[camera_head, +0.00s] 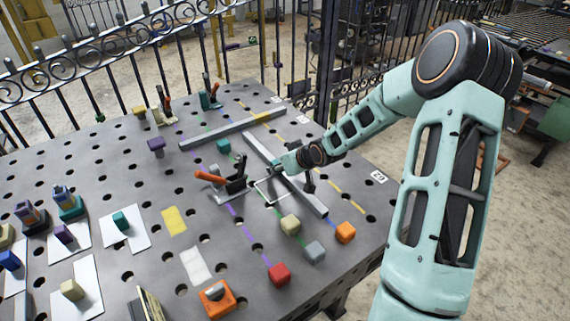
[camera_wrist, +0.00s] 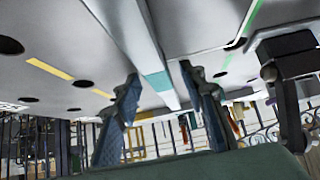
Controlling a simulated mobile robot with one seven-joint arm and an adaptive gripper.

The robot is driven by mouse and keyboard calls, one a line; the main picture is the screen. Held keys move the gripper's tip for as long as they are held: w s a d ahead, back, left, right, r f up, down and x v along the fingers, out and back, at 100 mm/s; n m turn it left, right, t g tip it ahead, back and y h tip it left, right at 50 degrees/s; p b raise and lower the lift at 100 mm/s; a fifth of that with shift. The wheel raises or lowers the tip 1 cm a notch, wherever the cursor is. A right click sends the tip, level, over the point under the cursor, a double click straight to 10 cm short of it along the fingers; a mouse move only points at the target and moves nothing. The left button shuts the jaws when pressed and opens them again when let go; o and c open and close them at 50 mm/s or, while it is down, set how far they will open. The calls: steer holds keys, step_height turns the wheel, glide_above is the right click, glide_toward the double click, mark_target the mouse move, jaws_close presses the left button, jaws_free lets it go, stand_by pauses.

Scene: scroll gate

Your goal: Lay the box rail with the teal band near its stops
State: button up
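A long grey box rail (camera_head: 262,150) lies diagonally on the perforated metal table, its near end toward the cubes. In the wrist view the rail (camera_wrist: 128,30) runs between my fingers, with its teal band (camera_wrist: 157,81) level with the fingertips. My gripper (camera_head: 304,181) is low over the rail's middle in the head view. In the wrist view my gripper (camera_wrist: 160,75) is open, with a gap between each finger and the rail. In the head view my gripper and wrist hide part of the rail and its band. I cannot clearly pick out the stops.
A second grey rail (camera_head: 232,128) lies farther back. A clamp with an orange handle (camera_head: 212,177) stands left of my gripper. A black fence (camera_head: 100,45) borders the table.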

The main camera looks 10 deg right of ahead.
steer(key=shift+v, duration=5.95)
steer(key=shift+a+r, duration=0.1)
steer(key=shift+a, duration=0.05)
